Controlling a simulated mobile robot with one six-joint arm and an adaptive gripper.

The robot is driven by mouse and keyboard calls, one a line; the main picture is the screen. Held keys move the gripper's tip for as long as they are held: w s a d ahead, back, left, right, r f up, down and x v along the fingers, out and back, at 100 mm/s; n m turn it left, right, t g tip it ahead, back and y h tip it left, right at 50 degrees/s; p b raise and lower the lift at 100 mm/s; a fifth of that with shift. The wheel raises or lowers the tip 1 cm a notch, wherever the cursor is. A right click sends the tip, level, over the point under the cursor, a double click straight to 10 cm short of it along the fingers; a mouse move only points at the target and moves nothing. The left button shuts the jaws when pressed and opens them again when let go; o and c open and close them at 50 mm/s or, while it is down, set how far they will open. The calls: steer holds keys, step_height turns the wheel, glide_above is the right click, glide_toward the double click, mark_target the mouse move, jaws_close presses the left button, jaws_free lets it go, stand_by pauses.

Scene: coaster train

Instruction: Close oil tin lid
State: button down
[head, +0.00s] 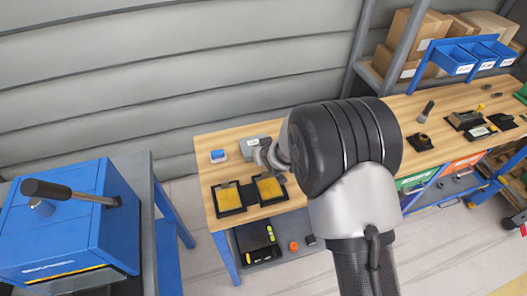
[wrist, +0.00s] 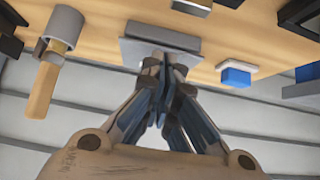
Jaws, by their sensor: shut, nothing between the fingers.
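A grey box-like tin (head: 250,146), which I take for the oil tin, stands near the back of the wooden bench, beyond the yellow pads. In the wrist view the grey tin (wrist: 135,49) is directly ahead, with a flat broad face and a raised block at its middle. My gripper (wrist: 168,62) is shut and empty, its fingertips at or very near this face; I cannot tell if they touch. In the head view my gripper (head: 264,157) is beside the tin, and my arm partly hides the area. The lid's angle cannot be made out.
A small blue and white block (head: 217,156) lies left of the tin. Two yellow pads in black trays (head: 230,211) lie in front. A grey cup with a wooden handle (wrist: 57,32) is on the tin's other side. A blue machine (head: 60,235) stands left, across a gap.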

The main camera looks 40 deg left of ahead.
steer(key=v, duration=1.1)
steer(key=d+r+m+h, duration=0.2)
steer(key=d+r, duration=0.3)
steer(key=d, duration=0.4)
steer(key=w+d+r+m+t+h, duration=0.1)
steer(key=d+r, duration=0.4)
steer(key=d, duration=0.4)
steer(key=d+r+m+h, duration=0.2)
steer(key=d+r, duration=0.3)
steer(key=d, duration=0.4)
steer(key=s+d+r+m+g+h, duration=0.2)
steer(key=s+d+m, duration=0.3)
steer(key=s+d, duration=1.1)
steer(key=s+r, duration=0.1)
steer(key=s, duration=0.3)
steer(key=shift+d, duration=0.3)
steer(key=shift+r, duration=0.15)
